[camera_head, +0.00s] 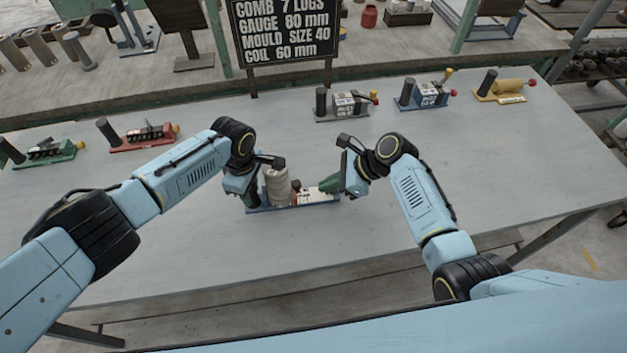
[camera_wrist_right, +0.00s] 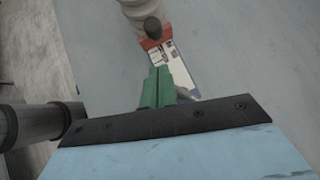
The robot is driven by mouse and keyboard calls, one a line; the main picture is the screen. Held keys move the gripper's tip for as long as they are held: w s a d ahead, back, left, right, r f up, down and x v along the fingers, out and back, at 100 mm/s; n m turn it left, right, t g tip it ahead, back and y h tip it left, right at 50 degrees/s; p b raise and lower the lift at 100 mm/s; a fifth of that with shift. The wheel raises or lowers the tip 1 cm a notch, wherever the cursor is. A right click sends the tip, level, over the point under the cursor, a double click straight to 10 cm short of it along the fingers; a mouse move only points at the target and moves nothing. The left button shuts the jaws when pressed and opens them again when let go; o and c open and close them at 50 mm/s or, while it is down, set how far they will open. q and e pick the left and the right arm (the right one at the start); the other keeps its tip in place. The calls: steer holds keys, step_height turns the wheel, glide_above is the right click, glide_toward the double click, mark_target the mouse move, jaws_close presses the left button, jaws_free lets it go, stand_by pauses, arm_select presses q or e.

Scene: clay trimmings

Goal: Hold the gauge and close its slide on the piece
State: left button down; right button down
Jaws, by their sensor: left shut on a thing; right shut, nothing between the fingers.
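The gauge (camera_head: 268,208) lies on the table between my arms, with a blue base and a white scale on its right part. A grey-beige clay piece (camera_head: 280,184) stands upright on it. My left gripper (camera_head: 251,198) is shut on the gauge's left end; its grip is mostly hidden. My right gripper (camera_head: 331,183) is shut and empty at the gauge's right end. In the right wrist view, its green fingers (camera_wrist_right: 158,87) are together near the scale. The red slide (camera_wrist_right: 149,44) with a dark knob is just beyond them, by the piece (camera_wrist_right: 134,7); I cannot tell whether they touch.
A red-based tool (camera_head: 143,137) and a green-based one (camera_head: 48,151) stand at the left. Several similar tools, one on a blue base (camera_head: 424,97), stand at the back right. A black sign (camera_head: 284,30) stands behind. The table's front and right are clear.

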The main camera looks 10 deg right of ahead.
steer(key=shift+w+a+r, duration=0.1)
steer(key=shift+w+a, duration=0.15)
steer(key=shift+a, duration=0.65)
steer(key=shift+w+a, duration=0.25)
steer(key=shift+a, duration=0.65)
steer(key=shift+w+a, duration=0.1)
steer(key=shift+a, duration=0.55)
arm_select(q)
steer(key=shift+d, duration=0.1)
arm_select(e)
steer(key=d, duration=0.3)
steer(key=s+d, duration=0.1)
steer(key=d, duration=0.1)
steer(key=shift+r, duration=0.4)
steer(key=v, duration=0.9)
